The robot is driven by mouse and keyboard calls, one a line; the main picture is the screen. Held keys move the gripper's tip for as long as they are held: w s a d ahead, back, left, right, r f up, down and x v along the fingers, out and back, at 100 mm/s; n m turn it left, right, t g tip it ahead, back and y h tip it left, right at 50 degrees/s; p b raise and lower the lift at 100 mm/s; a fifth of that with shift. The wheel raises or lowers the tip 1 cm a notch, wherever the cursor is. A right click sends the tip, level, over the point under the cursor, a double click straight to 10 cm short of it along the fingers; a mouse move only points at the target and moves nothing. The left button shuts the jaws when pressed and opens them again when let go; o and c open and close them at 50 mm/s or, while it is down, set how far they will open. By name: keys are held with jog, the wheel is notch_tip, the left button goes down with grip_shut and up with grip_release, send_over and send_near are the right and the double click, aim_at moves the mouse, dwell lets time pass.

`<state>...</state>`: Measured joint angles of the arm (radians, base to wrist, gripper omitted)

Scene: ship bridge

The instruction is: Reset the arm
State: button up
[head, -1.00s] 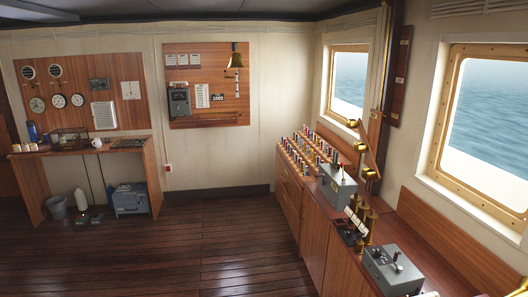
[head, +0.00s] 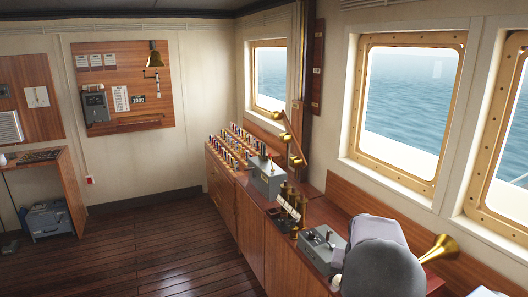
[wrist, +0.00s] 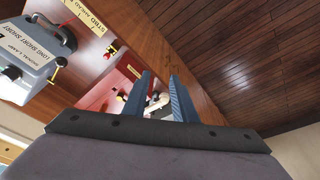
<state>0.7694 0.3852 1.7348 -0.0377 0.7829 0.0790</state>
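My gripper (wrist: 160,98) shows in the wrist view as two blue-grey fingers standing apart, with a gap between them. I see nothing clasped in it. Behind the gap, a small whitish thing lies on a red panel (wrist: 112,82) and appears to be beyond the fingers. In the head view, a grey rounded part of my arm (head: 382,262) shows at the lower right, over the wooden console (head: 283,262). The fingers do not show in the head view.
A grey signal lamp box (wrist: 38,50) with a handle sits at the left of the wrist view. In the head view, grey lever boxes (head: 322,247) and a brass horn (head: 440,250) are by my arm.

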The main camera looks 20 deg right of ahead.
jog(key=a+f+n+y+b, duration=0.1)
jog(key=a+f+n+b, duration=0.2)
jog(key=a, duration=1.6)
jog(key=s+a+f+n+g, duration=0.1)
jog(key=s+a+f+n, duration=0.1)
jog(key=s+a, duration=0.4)
jog(key=s+a+f+n+y, duration=0.1)
jog(key=s+a+f+n, duration=0.2)
jog(key=s+a, duration=0.3)
jog(key=a+n, duration=0.1)
jog(key=a, duration=0.2)
jog(key=shift+f+g, duration=0.2)
jog(key=shift+g, duration=0.2)
jog(key=shift+c, duration=0.6)
